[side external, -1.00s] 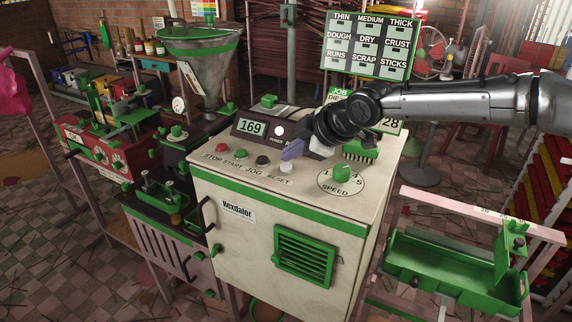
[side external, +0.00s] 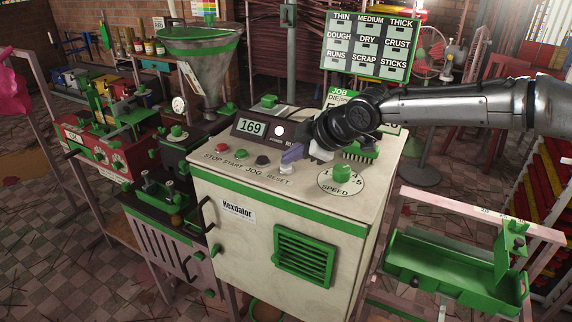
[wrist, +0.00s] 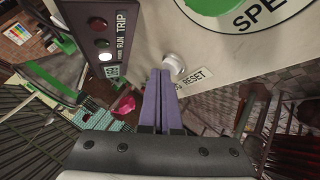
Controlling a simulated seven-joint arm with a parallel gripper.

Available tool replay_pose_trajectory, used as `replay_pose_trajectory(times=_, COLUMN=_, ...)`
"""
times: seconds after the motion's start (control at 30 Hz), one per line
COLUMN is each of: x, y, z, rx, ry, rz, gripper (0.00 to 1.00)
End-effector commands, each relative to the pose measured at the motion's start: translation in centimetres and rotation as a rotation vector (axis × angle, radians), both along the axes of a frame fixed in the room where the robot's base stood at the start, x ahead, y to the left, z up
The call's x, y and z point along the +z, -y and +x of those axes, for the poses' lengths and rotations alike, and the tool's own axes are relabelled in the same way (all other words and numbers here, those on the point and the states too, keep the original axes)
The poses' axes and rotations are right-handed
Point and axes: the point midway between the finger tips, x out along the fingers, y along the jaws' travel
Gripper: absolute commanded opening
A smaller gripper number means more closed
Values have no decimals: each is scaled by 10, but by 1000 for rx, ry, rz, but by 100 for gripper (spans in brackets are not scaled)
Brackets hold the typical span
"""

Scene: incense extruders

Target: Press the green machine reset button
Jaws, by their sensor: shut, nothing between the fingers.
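The white reset button (side external: 287,169) is on the top panel of the cream machine with green trim (side external: 230,180), above the RESET label. It also shows in the wrist view (wrist: 174,62), close to the fingertips. My gripper (side external: 287,158) has purple fingers that are shut and empty, just above the button in the side view. In the wrist view my gripper (wrist: 160,74) is beside the button's left edge. I cannot tell whether the fingertips touch it.
Left of reset are the red stop button (side external: 221,148), the green start button (side external: 241,154) and the dark jog button (side external: 262,160). A green speed knob (side external: 342,173) stands to the right. The display (side external: 252,128) reads 169.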

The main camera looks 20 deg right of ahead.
Motion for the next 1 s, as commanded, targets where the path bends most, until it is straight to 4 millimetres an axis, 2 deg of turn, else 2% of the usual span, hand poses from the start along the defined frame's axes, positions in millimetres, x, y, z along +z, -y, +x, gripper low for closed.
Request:
replay_pose_trajectory(times=0.73, x=-7, y=0, z=0, rx=-1, ry=-3, rz=-2, gripper=0)
replay_pose_trajectory(times=1.0, x=3, y=0, z=0, rx=-1, ry=0, rz=-1, gripper=0)
